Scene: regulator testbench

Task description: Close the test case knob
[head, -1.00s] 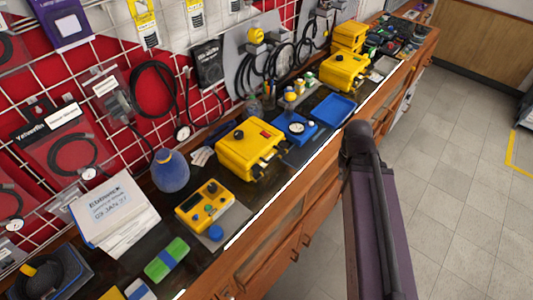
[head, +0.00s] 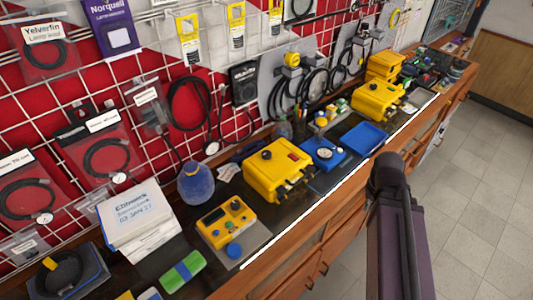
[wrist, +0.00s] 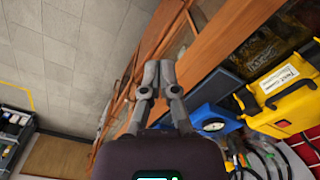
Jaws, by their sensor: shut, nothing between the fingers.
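A yellow test case (head: 276,178) stands on the bench in the middle of the head view. A small dark knob (head: 266,155) is on its top face; I cannot tell its setting. In the wrist view a labelled yellow case (wrist: 284,96) is at the right, with cables at its side, cut off by the frame edge. My gripper (wrist: 158,78) shows in the middle of the wrist view. Its fingers are together and empty, over the bench's front side and the floor, apart from the case. The head view shows my arm but not my fingers.
A blue tray with a gauge (head: 323,153) is right of the case, and an empty blue tray (head: 364,138) is beyond it. A smaller yellow device (head: 226,222) and a blue bottle (head: 196,184) are to its left. Hanging goods fill the wall grid behind. The floor (head: 480,190) is clear.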

